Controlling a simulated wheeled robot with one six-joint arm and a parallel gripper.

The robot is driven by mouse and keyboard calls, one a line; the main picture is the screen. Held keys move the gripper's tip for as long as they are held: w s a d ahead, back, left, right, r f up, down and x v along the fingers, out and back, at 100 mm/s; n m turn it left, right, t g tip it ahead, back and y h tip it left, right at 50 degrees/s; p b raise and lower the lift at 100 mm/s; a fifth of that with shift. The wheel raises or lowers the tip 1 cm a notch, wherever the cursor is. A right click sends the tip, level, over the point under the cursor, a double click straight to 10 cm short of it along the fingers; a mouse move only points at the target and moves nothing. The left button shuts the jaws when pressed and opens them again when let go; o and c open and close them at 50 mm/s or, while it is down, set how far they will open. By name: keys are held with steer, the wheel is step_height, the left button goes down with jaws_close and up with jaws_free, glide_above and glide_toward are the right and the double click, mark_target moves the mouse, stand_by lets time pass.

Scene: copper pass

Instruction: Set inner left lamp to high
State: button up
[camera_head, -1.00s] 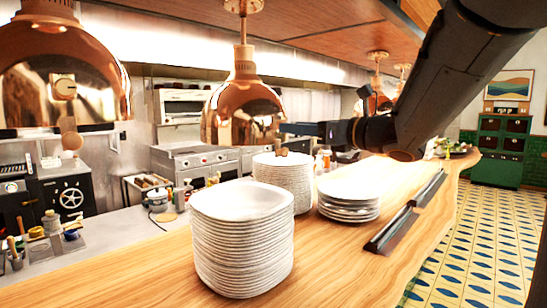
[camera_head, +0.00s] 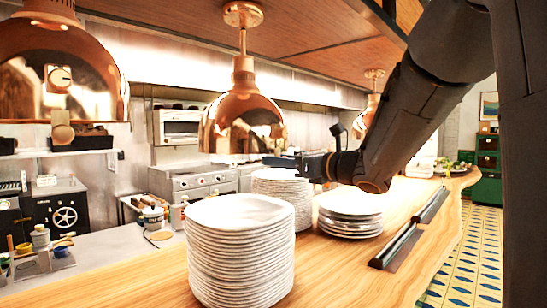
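Copper heat lamps hang over the wooden counter. A third lamp (camera_head: 367,118) is partly behind my arm. Which one is the inner left lamp I cannot tell. My gripper (camera_head: 280,161) points left at the middle lamp's lower right rim; contact and finger opening are too small to tell.
A tall stack of white plates (camera_head: 240,255) stands in front, with another stack (camera_head: 285,190) behind and a lower stack (camera_head: 350,213) to the right. A dark rail (camera_head: 410,232) lies along the counter (camera_head: 340,275). A wooden canopy (camera_head: 310,35) hangs overhead.

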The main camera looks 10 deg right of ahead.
steer(key=shift+p+x, duration=0.35)
steer(key=shift+x, duration=0.9)
